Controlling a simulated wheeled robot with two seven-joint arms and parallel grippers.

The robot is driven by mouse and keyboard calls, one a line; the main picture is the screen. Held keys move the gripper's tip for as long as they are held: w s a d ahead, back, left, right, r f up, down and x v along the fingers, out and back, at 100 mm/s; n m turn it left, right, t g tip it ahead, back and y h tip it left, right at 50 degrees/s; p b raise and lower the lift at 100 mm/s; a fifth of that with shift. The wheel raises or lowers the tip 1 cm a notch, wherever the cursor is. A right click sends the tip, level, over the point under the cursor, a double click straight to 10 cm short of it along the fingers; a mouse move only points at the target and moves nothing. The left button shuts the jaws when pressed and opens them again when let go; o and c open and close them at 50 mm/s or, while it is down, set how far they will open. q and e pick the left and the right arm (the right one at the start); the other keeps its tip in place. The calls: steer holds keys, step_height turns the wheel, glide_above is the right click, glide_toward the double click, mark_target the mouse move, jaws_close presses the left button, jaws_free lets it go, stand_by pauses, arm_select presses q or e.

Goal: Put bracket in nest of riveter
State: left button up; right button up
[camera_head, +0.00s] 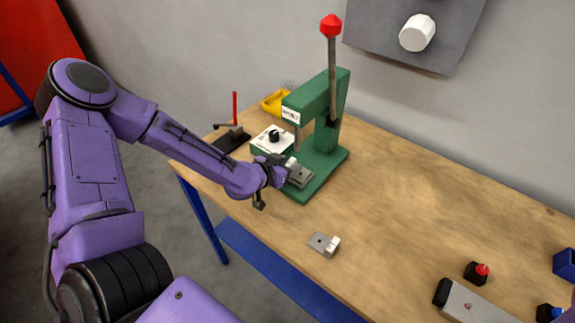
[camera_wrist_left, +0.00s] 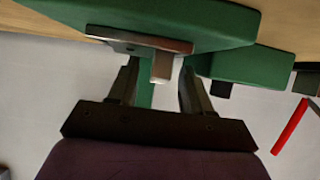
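The green riveter (camera_head: 325,145) stands at the back of the table, its lever topped by a red knob. A grey metal bracket (camera_head: 301,177) lies on its base, at the nest; the nest's outline is hidden, so I cannot tell how well it is seated. In the left wrist view the bracket's plate (camera_wrist_left: 110,38) lies against the green base, and its block-like tab (camera_wrist_left: 162,68) points towards my gripper. My left gripper (camera_head: 284,163) is at the base's front left. Its fingers (camera_wrist_left: 160,85) are apart, with gaps on either side of the tab. My right gripper is not in view.
A second bracket (camera_head: 322,244) lies near the table's front edge. A red-button device (camera_head: 477,272) is at right. The table's middle right is clear.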

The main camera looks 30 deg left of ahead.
arm_select(q)
steer(key=shift+s+r, duration=0.2)
steer(key=shift+r, duration=0.1)
steer(key=p+v, duration=0.6)
steer(key=v, duration=0.5)
steer(key=shift+s, duration=0.3)
steer(key=shift+a, duration=0.2)
